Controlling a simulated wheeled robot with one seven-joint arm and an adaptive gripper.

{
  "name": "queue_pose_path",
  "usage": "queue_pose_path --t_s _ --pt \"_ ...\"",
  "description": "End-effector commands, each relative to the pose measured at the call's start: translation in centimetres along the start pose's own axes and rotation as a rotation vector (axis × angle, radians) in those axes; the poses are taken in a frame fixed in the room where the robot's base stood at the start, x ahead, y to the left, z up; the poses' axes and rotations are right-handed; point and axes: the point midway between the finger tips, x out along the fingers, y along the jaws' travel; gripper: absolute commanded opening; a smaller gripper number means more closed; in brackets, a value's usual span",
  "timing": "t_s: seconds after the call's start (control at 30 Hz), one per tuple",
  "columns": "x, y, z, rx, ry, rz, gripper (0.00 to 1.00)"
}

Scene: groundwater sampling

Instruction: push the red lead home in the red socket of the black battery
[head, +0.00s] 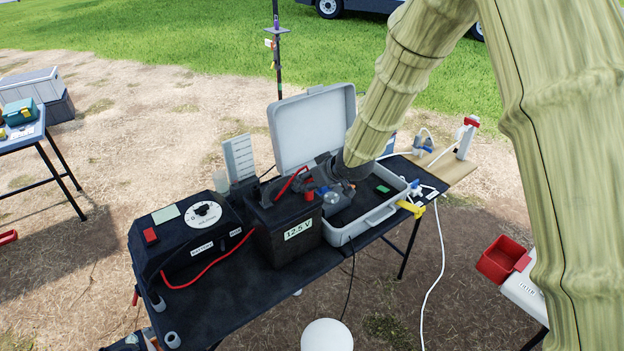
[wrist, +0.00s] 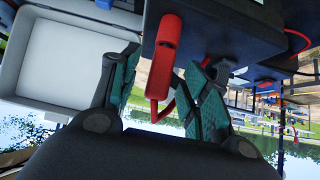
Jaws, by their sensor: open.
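The black battery (head: 283,236) stands on the table with a "12.5 V" label on its front. The red lead (head: 291,183) arches over its top beside my gripper (head: 318,186). In the wrist view the red lead's plug (wrist: 164,55) lies between the two fingers of my gripper (wrist: 172,62). The fingers are open, with a visible gap on the left; the right fingertip is close to the plug. The plug's far end meets the dark battery (wrist: 225,28).
A black control box (head: 190,245) with a dial stands left of the battery, with a red cable before it. An open grey case (head: 378,222) is close on the right, its lid raised behind. A white pole-like fitting and cables lie farther right. The front table strip is mostly clear.

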Motion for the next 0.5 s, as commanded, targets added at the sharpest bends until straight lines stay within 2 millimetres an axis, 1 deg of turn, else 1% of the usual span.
queue_pose_path --t_s 0.17,0.27,0.5 --pt "-1.4 0.1 -0.1 0.001 0.002 0.001 0.46" --pt "-2.9 0.1 -0.1 0.0 0.002 0.001 0.46" --pt "-7.0 0.1 -0.1 0.002 0.003 0.001 0.46"
